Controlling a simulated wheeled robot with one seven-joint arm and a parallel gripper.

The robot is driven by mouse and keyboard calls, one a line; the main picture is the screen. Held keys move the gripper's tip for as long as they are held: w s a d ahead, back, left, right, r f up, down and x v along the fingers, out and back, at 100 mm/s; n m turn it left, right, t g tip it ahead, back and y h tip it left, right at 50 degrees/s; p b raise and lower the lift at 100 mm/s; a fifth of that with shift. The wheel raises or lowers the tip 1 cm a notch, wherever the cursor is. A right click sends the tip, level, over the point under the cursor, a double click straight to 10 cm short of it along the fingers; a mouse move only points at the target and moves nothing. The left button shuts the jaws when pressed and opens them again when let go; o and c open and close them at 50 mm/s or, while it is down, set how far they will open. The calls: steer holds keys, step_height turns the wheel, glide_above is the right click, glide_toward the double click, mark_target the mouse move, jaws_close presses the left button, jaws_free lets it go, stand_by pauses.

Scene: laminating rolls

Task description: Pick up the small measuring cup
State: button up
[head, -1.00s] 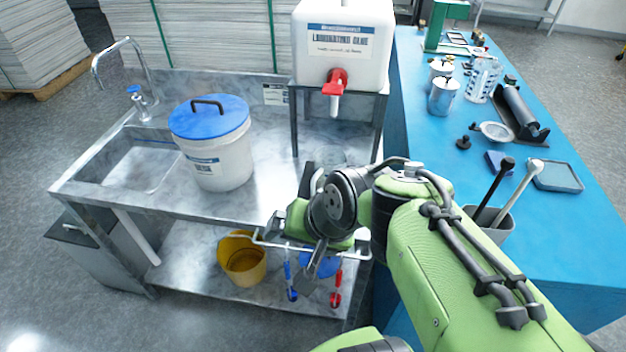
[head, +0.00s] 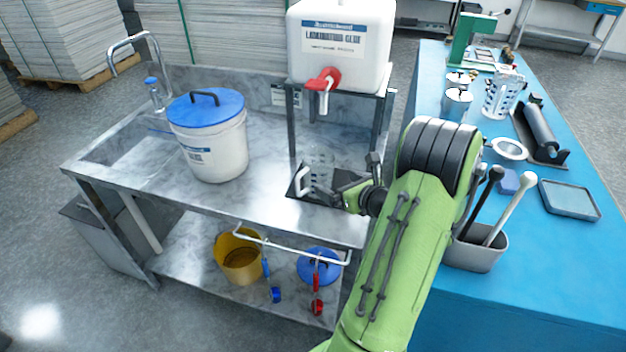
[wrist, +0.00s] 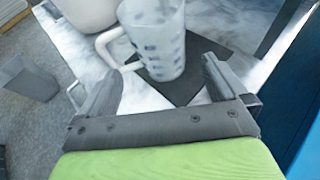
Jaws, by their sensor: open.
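A clear measuring cup (head: 319,172) with a white handle stands upright on a dark mat under the red tap. In the wrist view the cup (wrist: 158,45) shows blue graduation marks, with its handle at the left. My gripper (head: 356,182) is to the right of the cup in the head view. In the wrist view my open gripper (wrist: 160,72) faces the cup, which lies ahead of the gap between the fingers. The fingers look empty, and I see no clear contact. The cup's top is cut off in the wrist view.
The white glue tank (head: 340,50) sits on a metal stand (head: 383,128) above the cup. A white bucket with a blue lid (head: 207,106) stands left. Another measuring jug (head: 501,98) is on the blue table (head: 540,270). Blue and red scoops hang from the front rail (head: 290,252).

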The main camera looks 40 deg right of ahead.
mark_target(327, 178)
steer(key=b+x, duration=0.1)
steer(key=x, duration=0.7)
steer(key=shift+w+d, duration=0.1)
steer(key=shift+w, duration=0.25)
steer(key=shift+s, duration=0.1)
steer(key=shift+c, duration=0.2)
steer(key=c, duration=0.9)
